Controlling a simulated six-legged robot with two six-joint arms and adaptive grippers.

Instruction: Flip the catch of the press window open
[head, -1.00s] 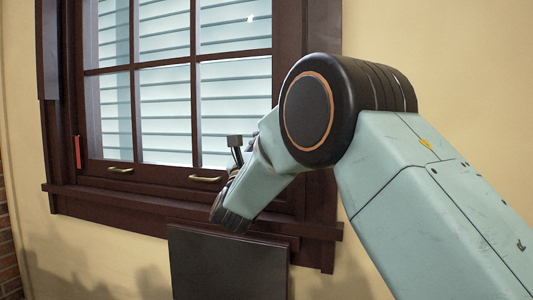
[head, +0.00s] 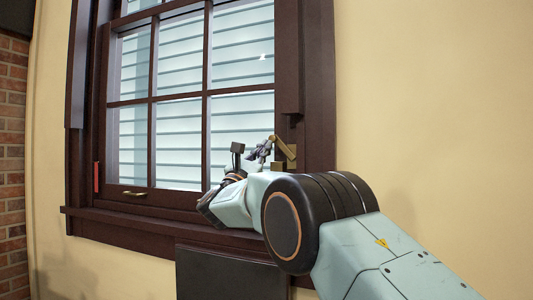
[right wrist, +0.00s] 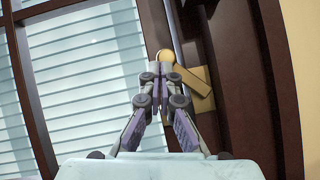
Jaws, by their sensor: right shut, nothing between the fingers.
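The press window (head: 190,110) has a dark brown frame, panes and light slats behind. Its catch, a brass lever on a block (head: 291,155), sits on the right side of the frame. In the right wrist view the catch (right wrist: 188,70) has a rounded arm slanting to a square block. My right gripper (head: 271,140) is shut and empty, its fingertips at the rounded end of the lever. In the right wrist view the fingertips (right wrist: 161,66) overlap that end; I cannot tell whether they touch it. My left gripper is out of view.
A dark panel (head: 230,270) stands below the sill. Brick wall (head: 12,150) is at far left; the plain wall right of the window is clear.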

